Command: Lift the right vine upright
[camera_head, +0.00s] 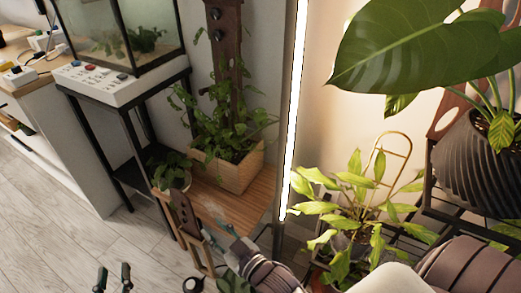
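A leafy green vine plant (232,128) grows in a wooden planter box (241,172) at the centre, against a dark brown upright board (226,60) with round knobs. Its stems spread left and right of the board; the right-hand stems (259,121) lean outward. I cannot tell which single stem is the right vine. My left gripper (113,277) is at the bottom left, its two dark fingers apart, nothing visible between them. My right gripper (217,236) reaches in at the bottom centre, below and in front of the planter. Its fingers are small and blurred, and their opening is unclear.
The planter stands on a wooden bench top (232,203). A small potted plant (172,172) is left of it. A glass tank (130,40) stands on a black stand at upper left. A yellow-green plant (352,205) and a ribbed dark pot (480,165) crowd the right. Floor at left is clear.

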